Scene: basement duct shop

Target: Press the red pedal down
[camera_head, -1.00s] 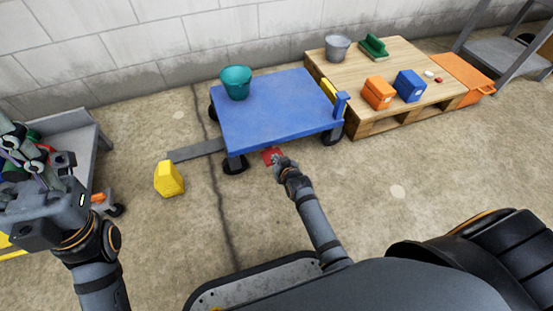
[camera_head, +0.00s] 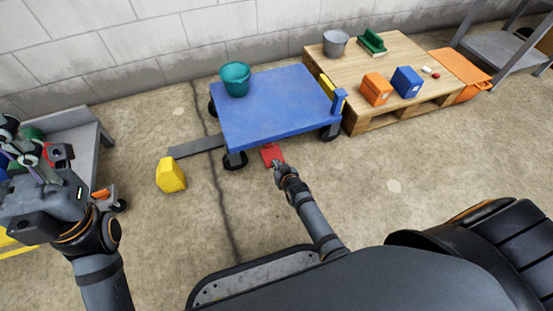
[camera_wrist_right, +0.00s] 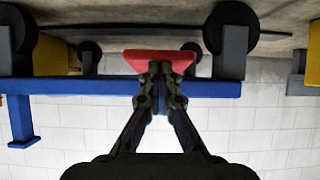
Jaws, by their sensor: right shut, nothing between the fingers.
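The red pedal (camera_head: 270,153) sticks out low from under the near edge of the blue cart (camera_head: 275,107). My right gripper (camera_head: 279,167) is shut and empty, at the pedal's near edge. In the right wrist view, which is upside down, the red pedal (camera_wrist_right: 160,57) lies just beyond the shut fingertips (camera_wrist_right: 160,75), which overlap its edge. I cannot tell whether they touch it or how far down the pedal is. My left gripper (camera_head: 30,160) is at the far left, in front of a grey cart; its fingers are unclear.
A teal bucket (camera_head: 235,79) stands on the blue cart. A yellow block (camera_head: 170,174) and a grey strip (camera_head: 196,147) lie on the floor to its left. A wooden pallet (camera_head: 383,62) with boxes stands right of the cart.

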